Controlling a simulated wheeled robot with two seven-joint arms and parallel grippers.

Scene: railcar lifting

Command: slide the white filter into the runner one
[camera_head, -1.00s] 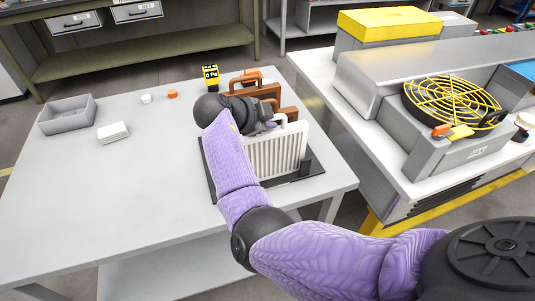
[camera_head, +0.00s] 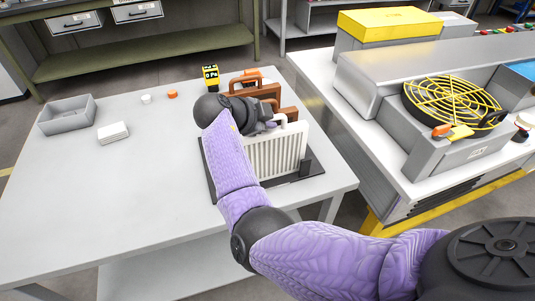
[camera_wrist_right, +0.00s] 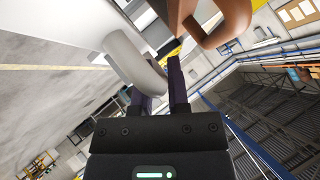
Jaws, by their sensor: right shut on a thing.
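The white filter (camera_head: 270,157), a ribbed upright panel with a loop handle on top, stands over a dark base plate (camera_head: 314,163) on the near table. My right gripper (camera_head: 274,122) is at its top, shut on the handle. In the right wrist view my right gripper's fingers (camera_wrist_right: 162,88) close around the pale loop handle (camera_wrist_right: 130,55). I cannot tell whether the filter's bottom touches the plate. I cannot make out which part is runner one. My left gripper is not in view.
A brown filter (camera_head: 289,105) with a handle stands just behind the white one. At right is a grey unit (camera_head: 400,85) with a yellow fan guard (camera_head: 455,101).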

